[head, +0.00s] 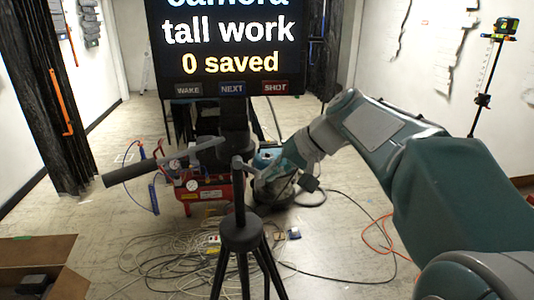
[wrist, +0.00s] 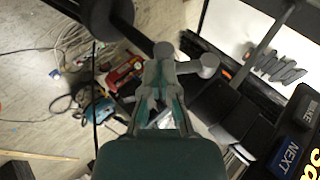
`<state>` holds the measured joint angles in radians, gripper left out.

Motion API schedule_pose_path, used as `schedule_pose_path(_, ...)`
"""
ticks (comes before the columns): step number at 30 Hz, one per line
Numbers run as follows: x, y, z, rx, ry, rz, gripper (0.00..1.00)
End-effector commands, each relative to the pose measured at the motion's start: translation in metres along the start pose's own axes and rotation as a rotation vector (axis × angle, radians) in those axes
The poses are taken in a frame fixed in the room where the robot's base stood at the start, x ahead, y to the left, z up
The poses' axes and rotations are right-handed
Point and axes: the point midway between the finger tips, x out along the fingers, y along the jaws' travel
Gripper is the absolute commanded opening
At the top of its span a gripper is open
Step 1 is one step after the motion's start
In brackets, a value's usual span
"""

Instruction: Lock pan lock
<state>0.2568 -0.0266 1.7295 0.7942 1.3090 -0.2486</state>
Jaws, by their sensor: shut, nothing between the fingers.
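A black tripod (head: 240,236) stands in front of me, with a dark head (head: 234,130) on it below a screen. A black-gripped handle (head: 130,171) sticks out to the left from the head. I cannot single out the pan lock with certainty. In the wrist view, a small grey round-ended knob (wrist: 163,49) shows just beyond the fingertips, and another grey rounded end (wrist: 208,62) is to their right. My gripper (wrist: 164,68) is shut and empty, close to both; contact cannot be told. In the head view, the fingertips are hard to make out beside the tripod.
The screen (head: 230,45) hangs above the tripod with WAKE, NEXT and SHOT buttons. A red compressor (head: 205,192) and tangled cables (head: 170,255) lie on the floor. A cardboard box (head: 45,262) is at lower left. A thin stand (head: 482,100) is at right.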

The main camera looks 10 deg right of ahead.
Motion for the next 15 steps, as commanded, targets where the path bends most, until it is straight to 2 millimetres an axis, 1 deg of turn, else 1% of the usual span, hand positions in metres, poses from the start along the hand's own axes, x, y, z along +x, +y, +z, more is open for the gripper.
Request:
schedule_pose_path(1,0.003,0.004,0.001,0.018,0.000,-0.041,0.00)
schedule_pose_path(6,0.012,0.009,0.004,0.064,0.002,-0.197,0.00)
schedule_pose_path(15,0.030,0.013,0.009,0.146,0.007,-0.470,0.00)
